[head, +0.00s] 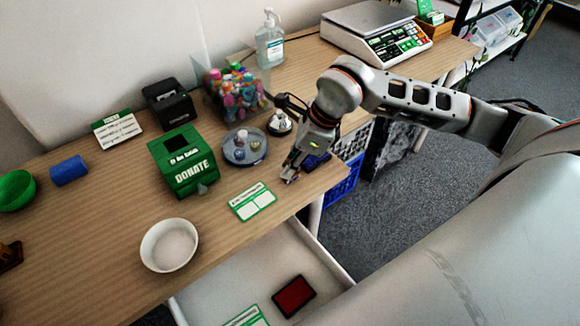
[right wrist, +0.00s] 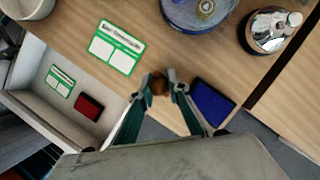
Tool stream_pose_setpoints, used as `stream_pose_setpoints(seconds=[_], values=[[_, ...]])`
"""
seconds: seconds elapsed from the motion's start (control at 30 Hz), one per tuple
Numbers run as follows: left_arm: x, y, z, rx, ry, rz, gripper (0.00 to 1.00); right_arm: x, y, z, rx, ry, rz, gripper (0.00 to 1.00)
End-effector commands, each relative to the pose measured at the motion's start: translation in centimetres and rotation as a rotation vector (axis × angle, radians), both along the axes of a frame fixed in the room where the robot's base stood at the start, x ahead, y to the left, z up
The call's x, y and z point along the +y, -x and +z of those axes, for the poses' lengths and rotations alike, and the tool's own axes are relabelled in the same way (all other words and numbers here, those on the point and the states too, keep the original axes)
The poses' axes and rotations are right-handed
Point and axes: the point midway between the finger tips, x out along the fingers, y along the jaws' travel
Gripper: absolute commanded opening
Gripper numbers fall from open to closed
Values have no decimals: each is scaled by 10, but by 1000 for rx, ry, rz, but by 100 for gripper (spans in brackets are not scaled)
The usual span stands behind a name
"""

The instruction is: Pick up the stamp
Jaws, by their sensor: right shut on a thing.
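My right gripper (head: 291,174) is low over the table's front edge, right of a green and white card. In the right wrist view its fingertips (right wrist: 159,84) are closed on a small round brown knob (right wrist: 158,86), which looks like the handle of the stamp. The stamp's lower part is hidden, and I cannot tell whether it touches the table. A blue pad (right wrist: 212,103) lies just right of the fingers. My left gripper is not in view.
The green and white card (head: 252,201) lies near the front edge. An open drawer below holds a red pad (head: 294,296). A blue dish (head: 244,147), green donation box (head: 184,162), bell (head: 279,123) and white bowl (head: 169,245) stand nearby.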

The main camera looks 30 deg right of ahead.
Motion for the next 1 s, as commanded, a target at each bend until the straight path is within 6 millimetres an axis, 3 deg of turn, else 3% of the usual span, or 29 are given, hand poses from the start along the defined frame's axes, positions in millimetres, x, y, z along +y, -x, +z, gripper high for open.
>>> stream_pose_setpoints(seconds=[0.17, 0.6, 0.8, 1.0], values=[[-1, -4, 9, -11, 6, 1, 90, 0, -2, 33, -10, 0, 0, 0], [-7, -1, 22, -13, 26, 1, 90, 0, -2, 149, -11, 0, 1, 0], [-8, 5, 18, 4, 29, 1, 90, 0, -1, 179, -7, -1, 0, 0], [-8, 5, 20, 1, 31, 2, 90, 0, -1, 191, -4, -1, 1, 0]])
